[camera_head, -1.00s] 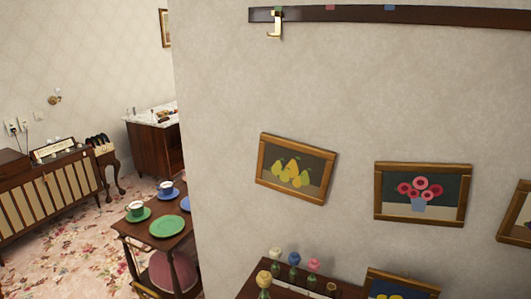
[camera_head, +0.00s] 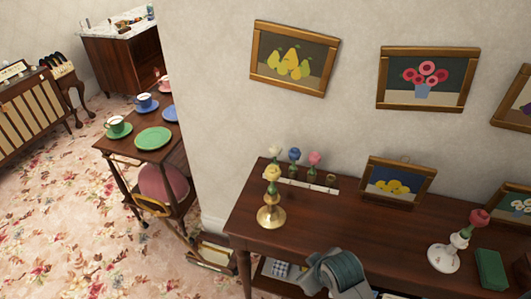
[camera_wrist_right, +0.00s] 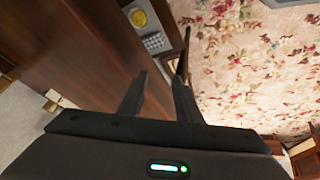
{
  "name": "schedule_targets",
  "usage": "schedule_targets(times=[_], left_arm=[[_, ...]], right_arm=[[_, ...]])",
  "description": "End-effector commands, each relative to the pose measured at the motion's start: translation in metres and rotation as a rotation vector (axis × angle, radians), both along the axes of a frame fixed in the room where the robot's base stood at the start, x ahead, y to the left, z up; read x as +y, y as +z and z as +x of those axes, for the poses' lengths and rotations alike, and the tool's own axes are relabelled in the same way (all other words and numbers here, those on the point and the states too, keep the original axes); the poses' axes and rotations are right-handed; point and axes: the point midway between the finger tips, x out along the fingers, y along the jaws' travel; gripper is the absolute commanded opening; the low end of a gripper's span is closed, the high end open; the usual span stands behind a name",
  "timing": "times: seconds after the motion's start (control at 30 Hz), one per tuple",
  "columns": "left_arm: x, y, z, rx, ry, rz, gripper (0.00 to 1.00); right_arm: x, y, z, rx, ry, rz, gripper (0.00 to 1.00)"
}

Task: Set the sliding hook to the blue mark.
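The hook rail, its sliding hook and the blue mark are out of view now. My right gripper (camera_head: 335,272) shows at the bottom of the head view, in front of the sideboard's front edge. Its fingers are hard to make out there. In the right wrist view its two dark fingers (camera_wrist_right: 160,82) stand apart with nothing between them, so it is open. My left gripper is not in view.
A dark wooden sideboard (camera_head: 330,218) stands against the wall below framed pictures, including pears (camera_head: 293,60) and pink flowers (camera_head: 427,80). It bears a brass candlestick (camera_head: 271,212), a white one (camera_head: 443,257) and a green box (camera_head: 491,270). Flowered carpet (camera_head: 60,210) is open at left.

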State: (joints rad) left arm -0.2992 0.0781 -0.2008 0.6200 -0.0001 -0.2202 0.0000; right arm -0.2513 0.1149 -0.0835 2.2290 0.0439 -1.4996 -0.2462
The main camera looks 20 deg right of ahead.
Motion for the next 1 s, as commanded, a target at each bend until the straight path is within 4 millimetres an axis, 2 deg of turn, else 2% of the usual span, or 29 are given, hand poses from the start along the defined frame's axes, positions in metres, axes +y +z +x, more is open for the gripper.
schedule_targets(times=[0.03, 0.37, 0.57, 0.67, 0.77, 1.0], left_arm=[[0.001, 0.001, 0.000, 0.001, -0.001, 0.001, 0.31], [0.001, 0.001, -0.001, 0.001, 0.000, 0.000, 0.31], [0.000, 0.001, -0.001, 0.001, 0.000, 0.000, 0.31], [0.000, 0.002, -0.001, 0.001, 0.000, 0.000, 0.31], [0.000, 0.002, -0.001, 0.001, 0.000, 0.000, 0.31], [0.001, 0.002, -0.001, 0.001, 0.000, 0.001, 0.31]], right_arm=[[-0.001, 0.015, 0.008, -0.019, 0.011, -0.007, 0.31], [-0.007, 0.041, 0.059, -0.083, 0.075, -0.044, 0.31], [-0.012, 0.072, 0.105, -0.144, 0.134, -0.080, 0.31], [-0.016, 0.099, 0.139, -0.193, 0.176, -0.109, 0.31], [-0.020, 0.135, 0.178, -0.249, 0.226, -0.147, 0.31], [-0.030, 0.234, 0.257, -0.385, 0.344, -0.246, 0.31]])
